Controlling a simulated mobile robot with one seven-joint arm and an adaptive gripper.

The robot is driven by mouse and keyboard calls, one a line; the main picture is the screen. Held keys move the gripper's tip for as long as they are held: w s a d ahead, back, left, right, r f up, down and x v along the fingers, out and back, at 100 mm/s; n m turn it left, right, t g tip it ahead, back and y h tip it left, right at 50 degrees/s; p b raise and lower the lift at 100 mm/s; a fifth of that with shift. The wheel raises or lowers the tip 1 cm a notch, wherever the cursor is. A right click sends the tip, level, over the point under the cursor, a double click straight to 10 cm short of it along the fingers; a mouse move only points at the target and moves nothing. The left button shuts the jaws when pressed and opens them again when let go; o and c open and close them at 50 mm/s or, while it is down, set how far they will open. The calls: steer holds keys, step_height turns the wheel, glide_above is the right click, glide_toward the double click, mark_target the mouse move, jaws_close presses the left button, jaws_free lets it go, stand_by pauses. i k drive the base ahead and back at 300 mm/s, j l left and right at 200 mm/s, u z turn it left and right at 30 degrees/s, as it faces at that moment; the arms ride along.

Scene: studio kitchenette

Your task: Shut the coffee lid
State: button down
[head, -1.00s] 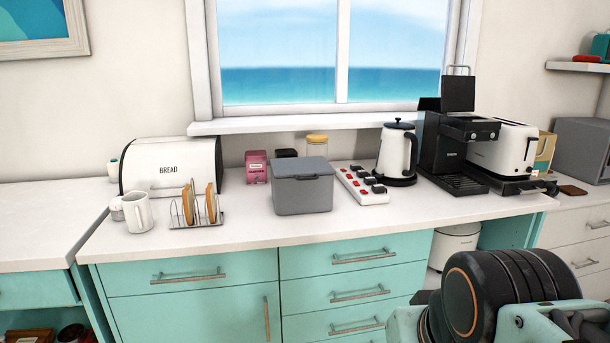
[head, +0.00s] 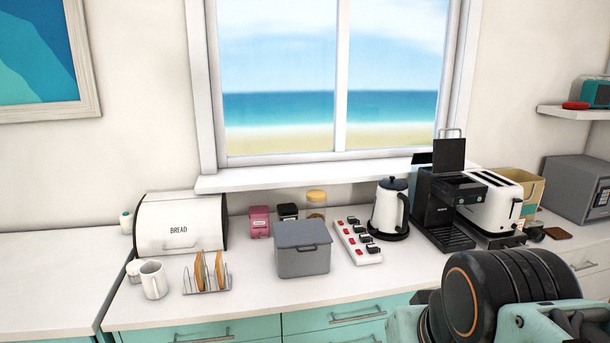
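The black coffee machine (head: 434,203) stands on the counter under the right end of the window, between the kettle and the toaster. Its dark lid (head: 450,155) stands up above the top of the machine, raised and open, with a thin metal loop showing above it. A smaller dark piece shows just left of the lid. Part of my arm shows large at the bottom right, in front of the counter and apart from the machine. My gripper is outside the picture.
A white kettle (head: 389,210) stands close left of the coffee machine, and a white toaster (head: 491,203) close right. A power strip (head: 357,241), a grey bin (head: 302,250), a toast rack (head: 207,278) and a bread box (head: 181,224) stand further left. The counter front is mostly clear.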

mark_target(449, 154)
steer(key=i+l, duration=0.25)
steer(key=i+l+u, duration=0.1)
steer(key=i+l, duration=0.15)
steer(key=l, duration=0.2)
steer(key=i+l, duration=0.25)
steer(key=i+l+u, duration=0.1)
steer(key=l, duration=0.35)
steer(key=i+l, duration=0.35)
